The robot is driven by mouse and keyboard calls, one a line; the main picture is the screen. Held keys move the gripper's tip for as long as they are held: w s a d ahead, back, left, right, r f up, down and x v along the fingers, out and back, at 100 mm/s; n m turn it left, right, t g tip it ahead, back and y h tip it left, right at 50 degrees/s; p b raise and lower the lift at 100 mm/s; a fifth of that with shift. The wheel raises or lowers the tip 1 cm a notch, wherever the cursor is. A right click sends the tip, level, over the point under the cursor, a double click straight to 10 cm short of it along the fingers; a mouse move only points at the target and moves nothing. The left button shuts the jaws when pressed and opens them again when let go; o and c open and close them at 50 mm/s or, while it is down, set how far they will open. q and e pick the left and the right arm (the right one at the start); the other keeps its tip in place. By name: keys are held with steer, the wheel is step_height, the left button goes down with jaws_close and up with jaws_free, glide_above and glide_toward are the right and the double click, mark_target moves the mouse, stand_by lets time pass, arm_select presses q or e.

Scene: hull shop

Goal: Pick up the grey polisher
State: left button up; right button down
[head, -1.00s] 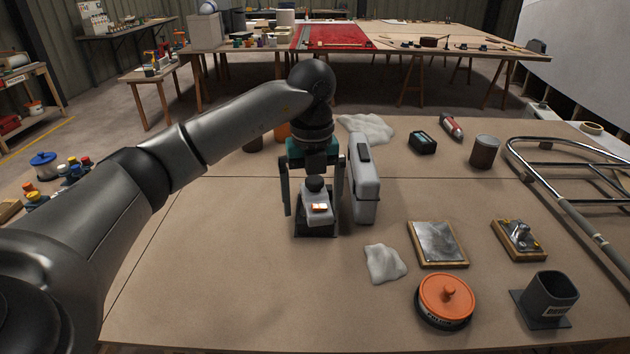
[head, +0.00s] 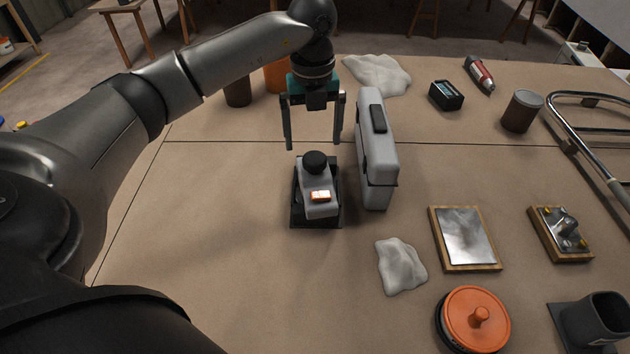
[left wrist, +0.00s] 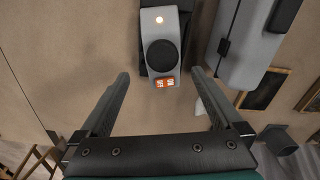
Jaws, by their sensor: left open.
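The grey polisher (head: 319,203) stands on a dark base plate (head: 298,215) near the middle of the table, with a round black knob on top and a small lit orange display. In the left wrist view, the polisher (left wrist: 161,68) lies ahead of and roughly between the fingertips, its knob and display facing the camera. My left gripper (head: 314,146) is open and empty; in the head view its fingertips show just beyond and above the polisher, apart from it. They also show in the left wrist view (left wrist: 160,74). My right gripper is not in view.
A tall grey case (head: 377,165) stands close on the polisher's right. A white cloth (head: 401,266), a framed metal plate (head: 464,236) and an orange-lidded tin (head: 474,322) lie to the right and front. The table left of the polisher is clear.

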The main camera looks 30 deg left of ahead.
mark_target(314, 160)
arm_select(q)
step_height(314, 160, down, 5)
steer(key=shift+r+b, duration=0.1)
steer(key=shift+b, duration=0.25)
steer(key=shift+w+f, duration=0.1)
steer(key=shift+f, duration=0.55)
step_height(314, 160, down, 4)
steer(key=shift+w+d+r+b, duration=0.1)
steer(key=shift+r+b, duration=0.05)
steer(key=shift+b, duration=0.4)
steer(key=shift+f, duration=0.4)
steer(key=shift+c, duration=0.2)
steer(key=c, duration=1)
jaws_close()
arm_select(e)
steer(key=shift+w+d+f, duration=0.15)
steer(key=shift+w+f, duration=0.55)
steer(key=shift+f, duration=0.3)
